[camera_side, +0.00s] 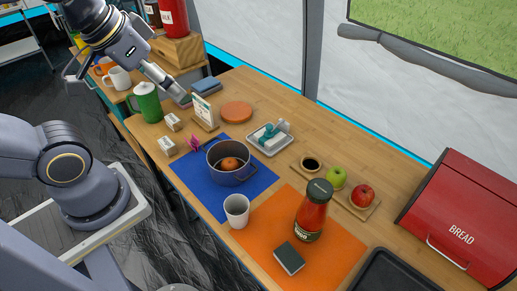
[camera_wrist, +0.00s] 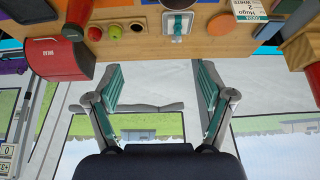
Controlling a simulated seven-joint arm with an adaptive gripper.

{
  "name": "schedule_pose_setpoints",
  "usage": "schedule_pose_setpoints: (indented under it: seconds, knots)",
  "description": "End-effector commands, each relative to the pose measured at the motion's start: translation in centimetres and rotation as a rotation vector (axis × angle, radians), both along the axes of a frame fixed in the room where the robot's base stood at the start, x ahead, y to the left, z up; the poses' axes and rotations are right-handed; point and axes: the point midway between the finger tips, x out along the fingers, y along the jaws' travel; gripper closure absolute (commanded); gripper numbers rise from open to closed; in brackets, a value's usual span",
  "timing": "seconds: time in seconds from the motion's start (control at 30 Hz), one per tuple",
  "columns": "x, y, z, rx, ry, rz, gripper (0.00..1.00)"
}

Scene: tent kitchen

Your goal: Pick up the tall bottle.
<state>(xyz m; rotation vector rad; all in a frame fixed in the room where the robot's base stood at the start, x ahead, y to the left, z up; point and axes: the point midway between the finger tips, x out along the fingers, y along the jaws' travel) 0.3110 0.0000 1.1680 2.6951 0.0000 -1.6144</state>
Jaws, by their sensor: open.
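The tall bottle (camera_side: 312,212) is a red sauce jar with a dark lid and label. It stands upright on the orange mat (camera_side: 342,248) in the side view. A dark-lidded red shape at the upper left of the wrist view (camera_wrist: 74,18) looks like it. My gripper (camera_side: 168,82) is at the upper left in the side view, far from the bottle, above the back end of the table. In the wrist view its two green-padded fingers (camera_wrist: 160,88) are spread wide with nothing between them.
Beside the bottle are a white cup (camera_side: 237,211), a dark box (camera_side: 289,259), a green apple (camera_side: 336,177) and a red apple (camera_side: 362,195). A pot (camera_side: 231,163) stands on a blue mat. A red bread bin (camera_side: 470,215) is at right, a black tray (camera_side: 394,274) in front.

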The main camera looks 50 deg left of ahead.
Motion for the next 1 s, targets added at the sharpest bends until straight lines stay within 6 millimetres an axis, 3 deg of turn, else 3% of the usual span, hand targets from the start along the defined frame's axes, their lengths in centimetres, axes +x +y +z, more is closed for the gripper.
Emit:
schedule_pose_setpoints:
  seconds: [0.1, 0.4, 0.53, 0.67, 0.8, 0.87, 1.0]
  knots:
    - [0.0, 0.0, 0.0, 0.0, 0.0, 0.0, 0.05]
    - [-0.1, 0.0, 0.0, 0.0, 0.007, -0.001, 0.05]
    - [1.1, 0.0, 2.5, 0.009, -0.025, -0.006, 0.05]
    - [4.9, -1.4, 5.5, 0.024, 0.005, -0.07, 0.05]
    - [10.3, -5.1, 6.5, 0.042, 0.083, -0.187, 0.05]
    - [12.7, -7.3, 6.2, 0.051, 0.123, -0.243, 0.05]
    - [17.4, -13.7, 3.2, 0.076, 0.228, -0.382, 0.05]
